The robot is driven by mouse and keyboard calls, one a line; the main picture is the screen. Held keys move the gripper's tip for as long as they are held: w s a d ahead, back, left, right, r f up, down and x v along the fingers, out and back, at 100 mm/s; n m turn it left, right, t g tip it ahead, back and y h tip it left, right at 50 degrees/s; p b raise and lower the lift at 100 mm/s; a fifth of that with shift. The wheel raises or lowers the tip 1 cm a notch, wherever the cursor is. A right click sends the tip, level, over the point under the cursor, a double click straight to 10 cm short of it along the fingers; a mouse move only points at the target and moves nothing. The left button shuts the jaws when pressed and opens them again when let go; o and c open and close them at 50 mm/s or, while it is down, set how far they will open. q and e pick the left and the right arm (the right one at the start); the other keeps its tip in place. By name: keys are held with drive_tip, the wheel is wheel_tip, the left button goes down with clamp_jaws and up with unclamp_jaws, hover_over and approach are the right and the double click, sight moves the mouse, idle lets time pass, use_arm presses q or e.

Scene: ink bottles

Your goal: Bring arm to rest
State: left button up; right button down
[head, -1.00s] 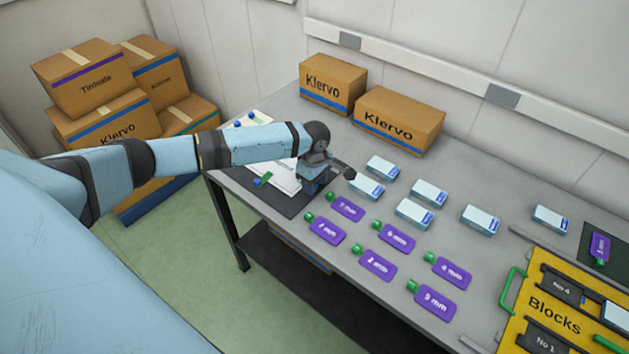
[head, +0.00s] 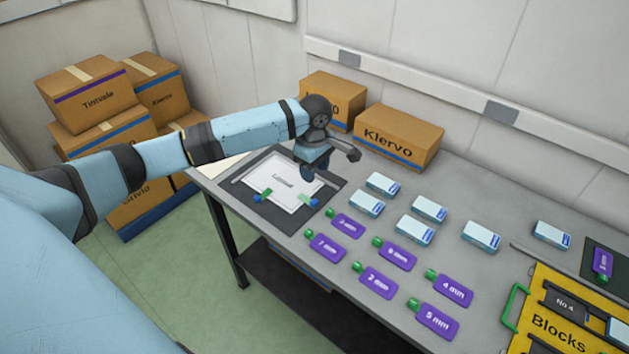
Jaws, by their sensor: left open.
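My left arm reaches in from the left, with a light blue forearm and dark joints. My left gripper (head: 328,168) is over the far part of the grey table, above the right side of a dark mat (head: 240,190). A white sheet (head: 280,182) with print lies on that mat, with small green and blue pieces at its near corners. The gripper is open, and I see nothing held in it. My right gripper does not show.
Several white-and-blue boxes (head: 428,208) and several purple tags with green ends (head: 398,254) lie right of the mat. Two cartons (head: 398,136) stand at the wall. Stacked cartons (head: 95,95) stand on the floor at left.

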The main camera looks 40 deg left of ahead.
use_arm(q)
drive_tip(key=shift+r, duration=0.45)
drive_tip(key=shift+f, duration=0.1)
